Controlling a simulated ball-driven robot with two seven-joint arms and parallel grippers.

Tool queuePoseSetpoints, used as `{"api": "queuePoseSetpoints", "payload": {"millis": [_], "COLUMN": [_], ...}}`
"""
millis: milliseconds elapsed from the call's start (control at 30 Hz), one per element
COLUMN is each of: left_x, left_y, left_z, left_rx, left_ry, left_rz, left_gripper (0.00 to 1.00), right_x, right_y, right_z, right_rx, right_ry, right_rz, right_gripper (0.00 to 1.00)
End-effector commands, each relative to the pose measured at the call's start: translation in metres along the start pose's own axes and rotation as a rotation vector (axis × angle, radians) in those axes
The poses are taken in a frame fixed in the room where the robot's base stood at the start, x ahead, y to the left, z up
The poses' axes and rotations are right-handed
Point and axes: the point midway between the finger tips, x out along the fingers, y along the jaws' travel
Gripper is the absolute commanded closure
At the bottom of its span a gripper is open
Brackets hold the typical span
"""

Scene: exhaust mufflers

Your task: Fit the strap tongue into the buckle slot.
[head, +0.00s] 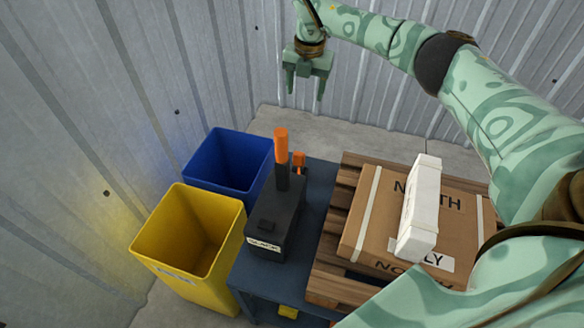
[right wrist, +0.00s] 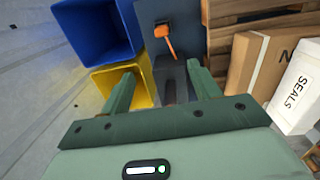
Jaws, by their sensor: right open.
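A black box-shaped block (head: 271,223) with a pale label on its front stands on the dark blue-grey table; the label is too small to read surely. A dark post with a tall orange top (head: 282,146) rises upright at its rear. A smaller orange piece (head: 299,160) stands just behind and right of it; an orange piece also shows in the right wrist view (right wrist: 164,32). I cannot tell which part is the strap tongue, and no slot is clearly visible. My right gripper (head: 305,92) is open and empty, fingers down, high beyond the block. My left gripper is out of view.
A blue bin (head: 228,182) and a yellow bin (head: 165,257) stand left of the table (head: 312,190). Right of it, a cardboard box (head: 365,222) lies on a wooden pallet (head: 331,250), with a white carton (head: 425,190) on top. Corrugated walls close the back and left.

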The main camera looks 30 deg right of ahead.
Motion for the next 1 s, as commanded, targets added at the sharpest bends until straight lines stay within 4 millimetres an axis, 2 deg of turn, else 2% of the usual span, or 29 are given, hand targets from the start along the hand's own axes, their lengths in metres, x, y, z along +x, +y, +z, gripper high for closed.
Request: {"api": "queuePoseSetpoints", "payload": {"millis": [33, 200, 233, 300, 467, 800, 1000], "left_x": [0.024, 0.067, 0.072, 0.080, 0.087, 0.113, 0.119], "left_y": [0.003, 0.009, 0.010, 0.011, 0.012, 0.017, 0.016], "left_z": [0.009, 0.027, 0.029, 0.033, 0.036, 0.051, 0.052], "left_rx": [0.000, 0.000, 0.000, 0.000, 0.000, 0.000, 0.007], "left_ry": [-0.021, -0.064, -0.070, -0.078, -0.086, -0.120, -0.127], "left_rz": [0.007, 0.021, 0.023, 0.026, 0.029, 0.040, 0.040], "left_gripper": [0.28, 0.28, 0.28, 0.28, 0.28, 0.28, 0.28], "right_x": [0.038, 0.111, 0.120, 0.134, 0.149, 0.228, 0.247], "right_y": [-0.001, -0.003, -0.003, -0.003, -0.004, -0.009, -0.010], "right_z": [-0.001, -0.002, -0.002, -0.003, -0.003, -0.009, -0.009], "right_rx": [0.001, 0.000, 0.000, 0.000, -0.001, -0.001, 0.000], "right_ry": [0.014, 0.044, 0.047, 0.053, 0.056, 0.059, 0.055], "right_rz": [-0.017, -0.051, -0.056, -0.062, -0.065, -0.068, -0.064], "right_gripper": [0.38, 0.38, 0.38, 0.38, 0.38, 0.38, 0.38]}}
